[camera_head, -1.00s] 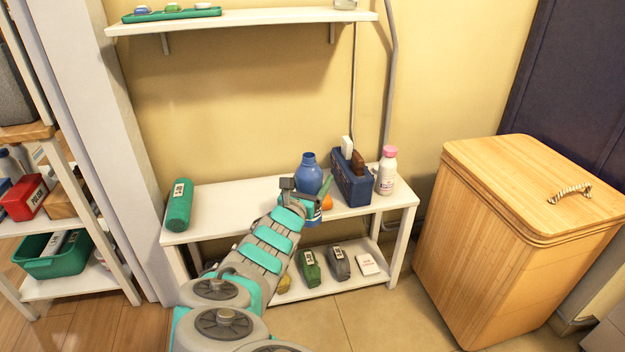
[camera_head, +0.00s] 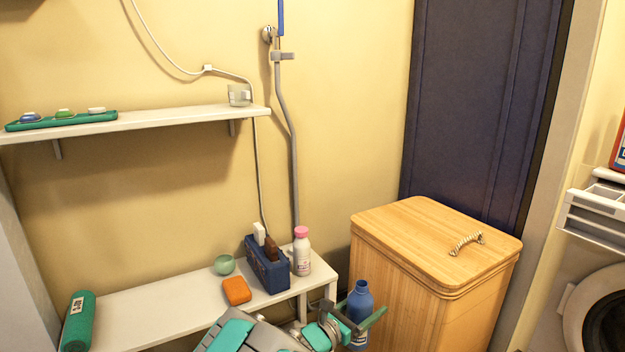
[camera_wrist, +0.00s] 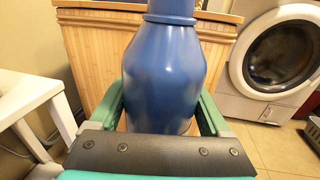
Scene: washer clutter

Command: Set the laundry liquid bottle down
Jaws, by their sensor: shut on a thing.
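The laundry liquid bottle (camera_head: 360,302) is blue with a narrower neck. It stands upright in my gripper (camera_head: 362,322), which is shut on it.
The white bench (camera_head: 150,306) holds a green bottle (camera_head: 78,322), an orange block (camera_head: 237,291), a green cup (camera_head: 224,265), a blue caddy (camera_head: 268,272) and a pink-capped bottle (camera_head: 301,252). The wooden hamper (camera_head: 430,232) has a closed lid. A washer (camera_head: 600,318) stands right.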

